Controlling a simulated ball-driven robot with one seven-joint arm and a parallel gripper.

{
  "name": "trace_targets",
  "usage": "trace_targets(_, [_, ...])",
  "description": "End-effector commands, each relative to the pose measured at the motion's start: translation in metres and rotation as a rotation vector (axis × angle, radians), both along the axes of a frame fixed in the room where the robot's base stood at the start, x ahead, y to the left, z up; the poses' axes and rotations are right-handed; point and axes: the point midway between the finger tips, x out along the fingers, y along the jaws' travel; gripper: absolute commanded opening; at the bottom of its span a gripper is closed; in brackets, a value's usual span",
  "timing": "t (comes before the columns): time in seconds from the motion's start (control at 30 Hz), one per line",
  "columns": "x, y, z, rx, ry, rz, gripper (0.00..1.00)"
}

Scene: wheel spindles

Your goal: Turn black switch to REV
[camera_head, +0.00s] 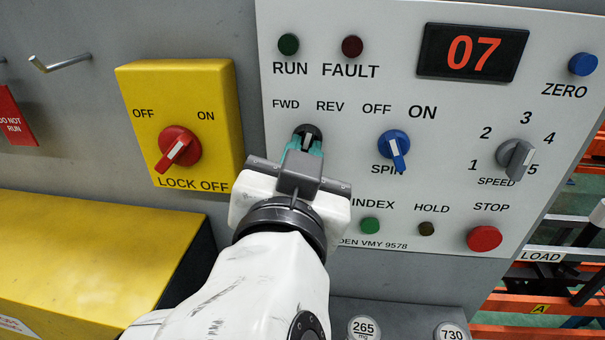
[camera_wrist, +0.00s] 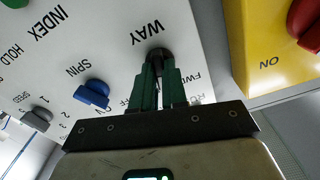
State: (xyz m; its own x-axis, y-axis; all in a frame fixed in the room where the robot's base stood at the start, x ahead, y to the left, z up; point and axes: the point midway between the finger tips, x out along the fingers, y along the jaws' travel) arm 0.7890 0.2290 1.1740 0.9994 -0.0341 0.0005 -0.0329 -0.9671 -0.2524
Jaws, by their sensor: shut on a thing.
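The black switch (camera_head: 308,130) is on the white panel, below the FWD and REV labels. It also shows in the wrist view (camera_wrist: 156,53), just by the label WAY. My gripper (camera_head: 304,143) is shut on the switch's handle, with one green finger on each side; its fingers also show in the wrist view (camera_wrist: 158,76). The REV label (camera_head: 330,106) is up and right of the switch, and the FWD label (camera_head: 286,104) is up and left. My fingers hide most of the handle, so I cannot tell which label it points to.
A blue SPIN knob (camera_head: 394,146) sits right of my gripper, and a grey SPEED knob (camera_head: 516,157) farther right. A yellow box (camera_head: 215,95) with a red LOCK OFF knob (camera_head: 178,148) stands close left. A green INDEX button (camera_head: 370,226) and red STOP button (camera_head: 484,238) are lower right.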

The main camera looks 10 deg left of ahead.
Motion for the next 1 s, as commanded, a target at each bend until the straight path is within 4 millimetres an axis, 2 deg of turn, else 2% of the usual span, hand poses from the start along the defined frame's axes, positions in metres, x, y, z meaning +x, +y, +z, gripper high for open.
trace_targets(0.33, [0.0000,0.0007,-0.0011,0.163,-0.005,0.002,0.00])
trace_targets(0.93, [0.0002,0.0004,0.0001,0.199,-0.005,0.002,0.00])
trace_targets(0.97, [0.0002,0.0004,0.0001,0.199,-0.006,0.001,0.16])
trace_targets(1.0, [0.0002,0.0003,0.0001,0.198,-0.006,0.001,0.19])
